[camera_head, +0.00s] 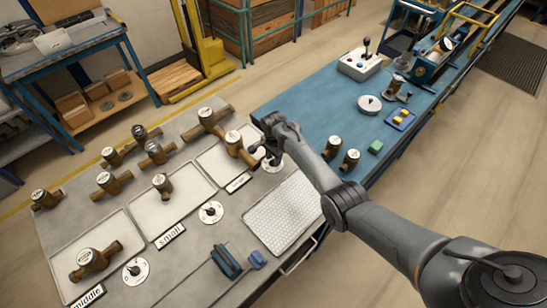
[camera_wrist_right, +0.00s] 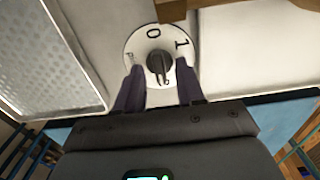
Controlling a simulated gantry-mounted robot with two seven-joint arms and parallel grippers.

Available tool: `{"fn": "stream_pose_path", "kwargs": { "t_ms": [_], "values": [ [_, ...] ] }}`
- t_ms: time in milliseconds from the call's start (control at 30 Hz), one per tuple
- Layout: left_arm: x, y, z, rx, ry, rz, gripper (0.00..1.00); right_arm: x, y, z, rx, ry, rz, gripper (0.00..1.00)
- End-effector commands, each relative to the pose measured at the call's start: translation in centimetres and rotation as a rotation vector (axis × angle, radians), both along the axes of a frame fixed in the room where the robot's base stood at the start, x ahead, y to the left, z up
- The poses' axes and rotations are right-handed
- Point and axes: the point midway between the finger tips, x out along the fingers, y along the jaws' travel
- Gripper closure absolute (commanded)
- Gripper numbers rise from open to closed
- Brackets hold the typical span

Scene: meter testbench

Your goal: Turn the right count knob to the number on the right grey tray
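The right count knob (camera_wrist_right: 159,65) is dark and sits on a white round dial (camera_wrist_right: 143,40) in the right wrist view. The dial shows a 0 and a 1; its left mark is unclear. My right gripper (camera_wrist_right: 160,80) is open, with one dark finger on each side of the knob; contact cannot be told. In the head view this gripper (camera_head: 266,150) partly covers the right dial (camera_head: 276,166). The right grey tray (camera_head: 216,163) lies to its left. My left gripper is out of view.
A middle dial (camera_head: 210,212) and a left dial (camera_head: 135,271) stand beside other trays with brass meters. A textured pale tray (camera_head: 285,215) lies in front of the right dial. A blue bench (camera_head: 310,107) is at right.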

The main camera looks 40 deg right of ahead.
Motion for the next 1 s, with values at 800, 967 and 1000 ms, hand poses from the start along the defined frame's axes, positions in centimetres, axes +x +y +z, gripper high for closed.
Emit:
{"fn": "stream_pose_path", "kwargs": {
  "t_ms": [800,967,1000],
  "values": [
    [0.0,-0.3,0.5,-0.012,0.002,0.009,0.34,0.0,0.0,0.2,0.000,0.001,0.072,1.00],
    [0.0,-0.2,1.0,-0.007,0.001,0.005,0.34,0.1,0.0,0.2,0.000,0.002,0.172,1.00],
    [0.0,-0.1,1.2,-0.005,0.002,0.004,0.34,0.1,0.0,0.3,0.000,0.001,0.203,1.00]
  ]
}}
